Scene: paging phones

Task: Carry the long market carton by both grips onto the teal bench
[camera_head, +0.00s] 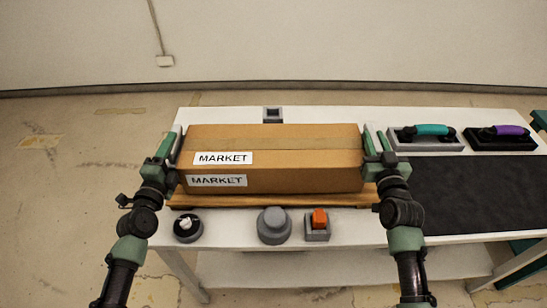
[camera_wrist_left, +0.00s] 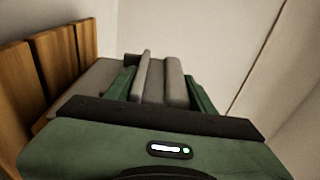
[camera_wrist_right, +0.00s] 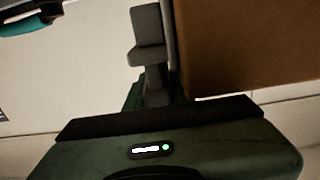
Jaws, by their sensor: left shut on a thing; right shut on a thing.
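The long brown market carton (camera_head: 270,180), with two MARKET labels, lies lengthwise across the white table. A wooden board (camera_head: 280,201) shows just under its front edge; I cannot tell whether the two touch. My left gripper (camera_head: 172,147) is shut at the carton's left end. My right gripper (camera_head: 376,143) is shut at its right end, and the carton's brown side (camera_wrist_right: 250,45) shows beside the fingers in the right wrist view. The grips themselves are hidden by the fingers. Teal parts (camera_head: 527,262), possibly of the teal bench, show at the right edge.
The white table (camera_head: 235,220) carries a dark mat (camera_head: 460,190) right of the carton. Behind the mat stand a teal-handled tool (camera_head: 432,130) and a purple-handled one (camera_head: 505,131) in trays. A dark round holder (camera_head: 187,227), grey knob (camera_head: 274,224) and orange switch (camera_head: 319,219) line the front edge.

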